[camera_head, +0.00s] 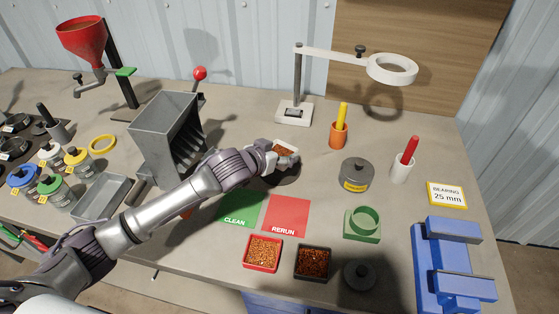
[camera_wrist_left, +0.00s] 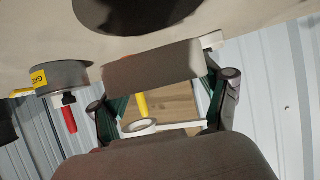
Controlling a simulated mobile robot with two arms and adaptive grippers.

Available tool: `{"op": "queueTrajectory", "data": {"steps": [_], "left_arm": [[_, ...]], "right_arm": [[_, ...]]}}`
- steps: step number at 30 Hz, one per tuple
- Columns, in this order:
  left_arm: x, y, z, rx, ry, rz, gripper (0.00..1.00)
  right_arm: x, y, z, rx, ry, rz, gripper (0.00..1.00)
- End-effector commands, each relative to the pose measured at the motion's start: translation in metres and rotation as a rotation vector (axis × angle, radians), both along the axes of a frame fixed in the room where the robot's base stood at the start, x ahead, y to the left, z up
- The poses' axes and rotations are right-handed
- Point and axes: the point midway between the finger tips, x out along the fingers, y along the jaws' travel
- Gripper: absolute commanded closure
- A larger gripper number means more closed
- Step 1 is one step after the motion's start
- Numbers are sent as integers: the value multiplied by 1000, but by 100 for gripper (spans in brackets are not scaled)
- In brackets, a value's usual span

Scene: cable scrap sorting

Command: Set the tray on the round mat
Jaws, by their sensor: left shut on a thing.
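My left gripper (camera_head: 268,150) is shut on a small light tray (camera_head: 290,153) with reddish-brown granules inside. In the left wrist view the tray (camera_wrist_left: 155,65) shows as a plain pale wall between the fingers. The dark round mat (camera_head: 286,177) lies on the bench just below and in front of the tray, partly hidden by my gripper and arm. The wrist view shows a dark round shape, apparently the mat (camera_wrist_left: 125,12), apart from the tray. The tray looks held above the bench. My right gripper is not in view.
Green CLEAN (camera_head: 240,210) and red RERUN (camera_head: 287,215) squares lie in front of the mat. Two filled trays sit near the front edge.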

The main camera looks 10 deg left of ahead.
Motion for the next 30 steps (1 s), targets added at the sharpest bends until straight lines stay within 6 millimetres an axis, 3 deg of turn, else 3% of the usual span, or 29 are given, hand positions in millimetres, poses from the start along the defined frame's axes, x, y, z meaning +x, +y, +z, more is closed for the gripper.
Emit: {"op": "queueTrajectory", "data": {"steps": [5,12,24,25,28,30], "left_arm": [[8,2,-10,0,1,0,62],[8,2,-42,0,1,0,62],[7,2,-48,-1,-1,-1,63],[7,2,-48,0,0,-1,20],[7,2,-48,0,0,0,3],[7,2,-48,0,0,0,0]], "right_arm": [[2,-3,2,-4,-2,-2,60],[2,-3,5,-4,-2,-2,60],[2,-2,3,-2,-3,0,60],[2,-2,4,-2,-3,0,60],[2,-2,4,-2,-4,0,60],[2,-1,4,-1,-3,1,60]]}}
